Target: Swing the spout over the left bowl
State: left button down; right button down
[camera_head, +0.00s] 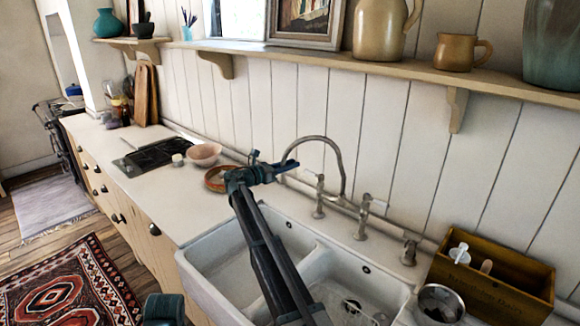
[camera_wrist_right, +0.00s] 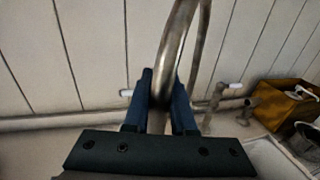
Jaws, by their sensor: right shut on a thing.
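The metal spout (camera_head: 325,140) arches up from the tap behind the double sink and bends down toward the left. My right gripper (camera_head: 287,166) is shut on the spout near its free end. In the right wrist view, the spout (camera_wrist_right: 176,45) stands between the two blue fingers (camera_wrist_right: 160,105). The left bowl (camera_head: 215,262) of the white sink is empty where it shows. My right arm crosses in front of the sink and hides part of both bowls. The spout's end is at the gripper, toward the left bowl's back side; whether it is over the bowl I cannot tell.
Tap handles (camera_head: 319,197) stand behind the sink. A wooden box (camera_head: 500,283) and a metal pot (camera_head: 440,303) are at the right. A pink bowl (camera_head: 204,153) and a brown round dish (camera_head: 214,184) sit close left of my gripper. A shelf (camera_head: 400,72) runs above.

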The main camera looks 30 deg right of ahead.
jog(key=shift+d, duration=0.1)
jog(key=c, duration=0.8)
grip_release()
jog(key=shift+o, duration=0.2)
jog(key=s+a, duration=0.2)
jog(key=a, duration=1.1)
jog(key=shift+a, duration=0.35)
jog(key=s+a+f+m+g+y, duration=0.1)
jog(key=s+a+f+m+y, duration=0.4)
jog(key=s, duration=0.9)
jog(key=s+a+f+m+g+y, duration=0.1)
jog(key=s+a+f+m+y, duration=0.4)
jog(key=s+a+f, duration=0.4)
jog(key=s+a+f+m+y, duration=0.5)
jog(key=s+a+f, duration=0.3)
jog(key=s, duration=1)
jog(key=shift+s+a+m+g+y, duration=0.35)
jog(key=shift+a+m+g+y, duration=0.05)
jog(key=shift+a+y, duration=0.45)
